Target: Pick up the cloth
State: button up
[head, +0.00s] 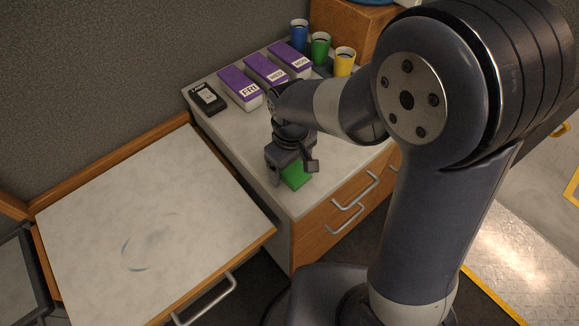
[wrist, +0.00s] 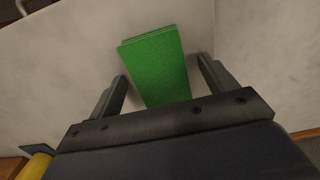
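The green cloth (head: 297,175) lies folded on the pale counter top, near its front corner in the head view. In the wrist view the cloth (wrist: 155,68) is a flat green block with its near part between my two fingers. My gripper (head: 293,172) is over the cloth in the head view and hides part of it. In the wrist view my gripper (wrist: 162,88) is open, one finger on each side of the cloth, with a gap visible on both sides. I cannot tell how high the fingertips are above the counter.
Purple boxes labelled FRI, WED and MON (head: 265,75) stand behind on the counter (head: 235,150). A black device (head: 207,98) is at their left. Blue, green and yellow cups (head: 320,48) stand at the back. A lower table (head: 130,220) with a smudge is at left.

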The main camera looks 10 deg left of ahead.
aim_at(291, 168)
jog(key=c, duration=1.1)
jog(key=shift+o, duration=0.2)
jog(key=shift+r, duration=0.1)
notch_tip(291, 168, up, 10)
